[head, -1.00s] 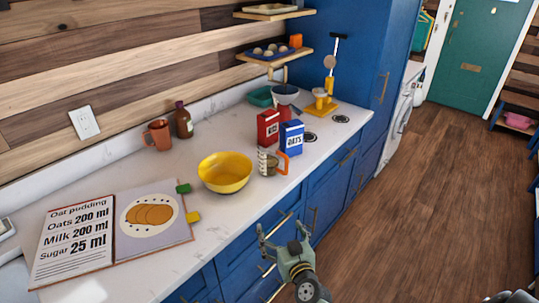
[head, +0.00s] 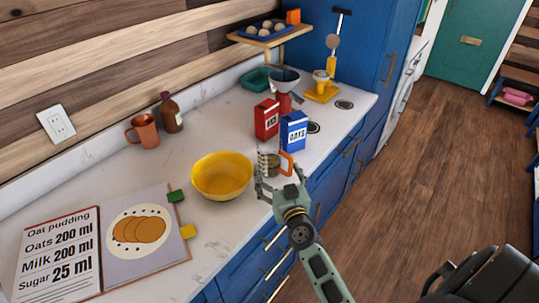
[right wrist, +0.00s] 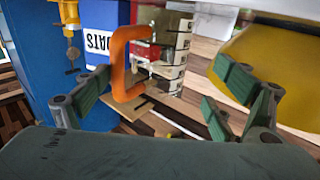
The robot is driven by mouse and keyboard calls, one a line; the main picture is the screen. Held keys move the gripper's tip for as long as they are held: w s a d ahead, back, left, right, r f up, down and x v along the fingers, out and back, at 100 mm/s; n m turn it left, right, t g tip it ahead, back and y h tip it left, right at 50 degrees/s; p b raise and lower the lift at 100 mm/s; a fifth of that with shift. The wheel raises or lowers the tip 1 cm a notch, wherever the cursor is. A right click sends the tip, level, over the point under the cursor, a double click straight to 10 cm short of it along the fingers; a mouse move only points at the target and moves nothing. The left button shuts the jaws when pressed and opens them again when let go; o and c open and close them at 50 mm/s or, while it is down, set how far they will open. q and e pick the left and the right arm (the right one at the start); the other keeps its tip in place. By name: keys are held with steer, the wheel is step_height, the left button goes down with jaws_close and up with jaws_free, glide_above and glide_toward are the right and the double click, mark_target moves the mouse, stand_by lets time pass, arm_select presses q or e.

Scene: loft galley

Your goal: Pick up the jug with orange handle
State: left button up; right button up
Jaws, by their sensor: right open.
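The clear measuring jug with the orange handle (head: 288,162) stands on the white counter (head: 225,120), near its front edge. In the right wrist view the orange handle (right wrist: 121,65) and the jug's marked wall (right wrist: 176,45) show just beyond the fingers. My right gripper (head: 281,187) is open and empty at the near side of the jug, and hides part of it in the head view. In the right wrist view its fingers (right wrist: 160,88) are spread, with the jug and handle showing in the gap. I cannot tell whether they touch. My left gripper is not in view.
A yellow bowl (head: 222,176) stands close to the left of the jug. A blue oats box (head: 293,132) and a red box (head: 266,120) stand just behind it. An open recipe book (head: 143,236), a mug (head: 145,131) and a brown bottle (head: 171,113) are further left.

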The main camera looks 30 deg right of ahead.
mark_target(274, 162)
steer(key=x, duration=0.3)
steer(key=shift+w+d+r, duration=0.15)
steer(key=shift+w, duration=0.1)
steer(key=shift+x, duration=1.1)
steer(key=shift+w, duration=0.2)
steer(key=c, duration=1.6)
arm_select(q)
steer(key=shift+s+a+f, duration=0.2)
arm_select(e)
steer(key=shift+c, duration=0.3)
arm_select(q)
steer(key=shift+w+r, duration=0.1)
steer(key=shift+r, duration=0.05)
